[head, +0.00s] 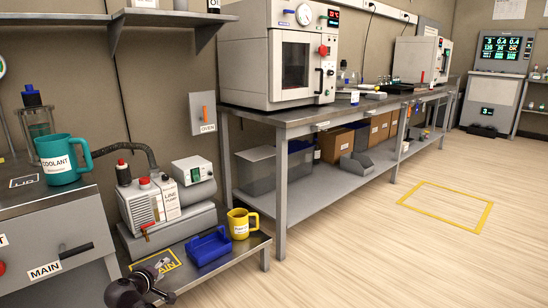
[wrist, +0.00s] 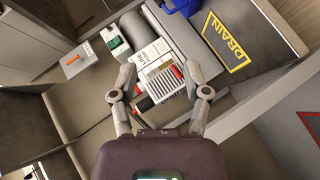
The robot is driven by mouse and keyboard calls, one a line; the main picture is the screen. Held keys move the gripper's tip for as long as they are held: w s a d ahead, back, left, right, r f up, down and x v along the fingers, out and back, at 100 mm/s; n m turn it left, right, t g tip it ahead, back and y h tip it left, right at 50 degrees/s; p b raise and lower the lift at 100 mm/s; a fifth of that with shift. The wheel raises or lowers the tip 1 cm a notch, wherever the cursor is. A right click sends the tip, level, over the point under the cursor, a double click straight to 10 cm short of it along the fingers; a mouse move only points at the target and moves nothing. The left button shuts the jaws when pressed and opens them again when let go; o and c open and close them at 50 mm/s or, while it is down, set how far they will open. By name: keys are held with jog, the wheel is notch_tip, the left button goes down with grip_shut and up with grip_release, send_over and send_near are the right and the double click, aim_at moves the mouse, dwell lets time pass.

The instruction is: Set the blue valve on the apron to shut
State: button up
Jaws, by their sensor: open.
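I cannot make out a blue valve in either view. At the left of the head view, a grey cabinet front (head: 75,275) carries a MAIN label (head: 44,271), a dark lever handle (head: 75,250) and, at the picture's edge, part of a red knob (head: 2,268). I cannot tell whether this front is the apron. My gripper (wrist: 163,88) is open and empty in the wrist view, with its fingers apart over the pump unit (wrist: 160,78). A dark part of my arm shows at the bottom of the head view.
The pump unit (head: 150,205) stands on a low bench with a blue tray (head: 208,246) and a yellow mug (head: 239,223). A teal COOLANT mug (head: 60,160) is on the left cabinet top. A DRAIN plate (wrist: 226,42) lies near the pump. The floor at right is clear.

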jog(key=w+d+f+m+g+h, duration=0.1)
jog(key=d+f+m+g, duration=0.1)
jog(key=d, duration=0.8)
jog(key=w+d+f+m+g+h, duration=0.1)
jog(key=w+d+f+m+g, duration=0.15)
jog(key=d, duration=0.85)
jog(key=w+d+f+m+g+h, duration=0.1)
jog(key=d+f+m+g, duration=0.15)
jog(key=d, duration=0.75)
jog(key=s+d+f+m+g+y, duration=0.15)
jog(key=s+d, duration=0.25)
jog(key=d, duration=0.4)
jog(key=s+d+f+m+g+y, duration=0.15)
jog(key=s+d, duration=0.25)
jog(key=d, duration=0.4)
jog(key=s+d+f+m+g+y, duration=0.1)
jog(key=s+d+m+g, duration=0.2)
jog(key=d, duration=0.6)
jog(key=s+r+p, duration=0.1)
jog(key=r+p, duration=2.6)
jog(key=s+r+p, duration=0.2)
jog(key=r+p, duration=2.6)
jog(key=shift+s+a, duration=0.3)
jog(key=shift+a, duration=0.05)
